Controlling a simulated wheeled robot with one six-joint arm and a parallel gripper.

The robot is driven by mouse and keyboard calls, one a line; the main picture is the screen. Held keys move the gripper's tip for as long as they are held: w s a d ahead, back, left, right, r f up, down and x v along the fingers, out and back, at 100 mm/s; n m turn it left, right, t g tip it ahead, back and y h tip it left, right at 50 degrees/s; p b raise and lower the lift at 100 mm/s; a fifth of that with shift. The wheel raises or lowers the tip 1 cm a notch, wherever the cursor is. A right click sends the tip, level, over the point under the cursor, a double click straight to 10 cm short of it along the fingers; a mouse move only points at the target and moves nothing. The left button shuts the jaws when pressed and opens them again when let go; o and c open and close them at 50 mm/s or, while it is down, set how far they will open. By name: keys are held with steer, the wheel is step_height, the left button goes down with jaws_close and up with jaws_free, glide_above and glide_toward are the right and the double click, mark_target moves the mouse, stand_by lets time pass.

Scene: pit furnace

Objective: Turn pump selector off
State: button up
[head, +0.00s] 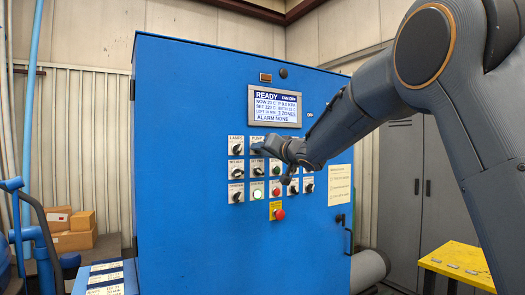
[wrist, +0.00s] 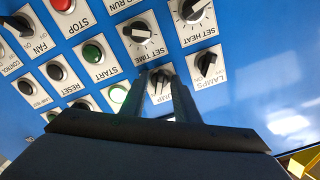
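The pump selector is a small dark knob on a white plate marked PUMP, in the top row of the blue cabinet's panel. In the wrist view the pump selector (wrist: 159,80) shows between my two fingers, its label partly covered. In the head view its plate (head: 257,138) shows just above my gripper (head: 262,149), which hides the knob. My gripper (wrist: 160,92) is open, one finger on each side of the knob. I cannot tell whether the fingers touch it, or which way the knob points.
The lamps selector (wrist: 206,64) sits close beside the pump selector, with set time (wrist: 140,32) and set heat (wrist: 192,10) knobs near. The display (head: 275,106) reads READY.

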steer(key=shift+c, duration=0.4)
jaws_close()
steer(key=shift+n, duration=0.3)
steer(key=n+b, duration=0.1)
steer(key=n, duration=1)
steer(key=shift+w+d, duration=0.1)
steer(key=shift+d, duration=0.05)
steer(key=shift+r+n, duration=0.1)
steer(key=shift+n, duration=0.2)
